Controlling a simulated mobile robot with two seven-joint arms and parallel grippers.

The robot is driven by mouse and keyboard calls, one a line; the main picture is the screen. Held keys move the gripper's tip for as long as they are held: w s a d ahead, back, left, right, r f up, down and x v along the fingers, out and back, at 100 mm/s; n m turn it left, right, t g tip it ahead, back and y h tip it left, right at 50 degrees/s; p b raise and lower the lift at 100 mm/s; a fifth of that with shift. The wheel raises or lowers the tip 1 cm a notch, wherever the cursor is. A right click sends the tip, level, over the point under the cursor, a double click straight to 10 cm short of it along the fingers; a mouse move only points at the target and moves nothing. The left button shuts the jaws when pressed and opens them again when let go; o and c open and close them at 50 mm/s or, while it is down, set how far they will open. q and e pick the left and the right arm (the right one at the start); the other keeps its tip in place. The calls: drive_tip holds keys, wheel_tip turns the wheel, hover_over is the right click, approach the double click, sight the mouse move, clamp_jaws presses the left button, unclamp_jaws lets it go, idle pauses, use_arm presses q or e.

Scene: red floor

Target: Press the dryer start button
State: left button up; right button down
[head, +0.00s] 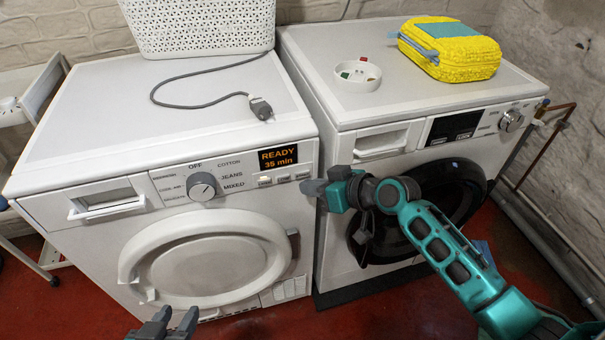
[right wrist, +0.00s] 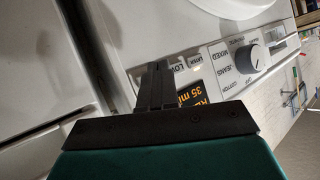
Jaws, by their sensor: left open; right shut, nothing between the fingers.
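The dryer (head: 100,110) is the left white machine, with its round door (head: 205,258) closed. Its orange display (head: 278,158) reads READY, 35 min, and also shows partly in the right wrist view (right wrist: 191,94). A row of small buttons (head: 283,179) sits under the display; I cannot tell which one is start. My right gripper (head: 312,187) is shut and empty, with its tips just right of the button row; contact cannot be told. In the right wrist view its fingers (right wrist: 154,86) hide part of the panel. My left gripper (head: 172,325) is open, low in front of the dryer.
A selector knob (head: 202,187) is left of the display. A grey cable (head: 205,105) and a white basket (head: 200,28) are on the dryer top. The right machine (head: 310,70) carries a white dish (head: 357,76) and a yellow bag (head: 450,52). Red floor (head: 400,315) is in front.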

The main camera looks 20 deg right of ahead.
drive_tip(key=shift+w, duration=0.1)
drive_tip(key=shift+w, duration=0.3)
drive_tip(key=shift+w, duration=0.4)
idle(0.8)
drive_tip(key=shift+s, duration=0.8)
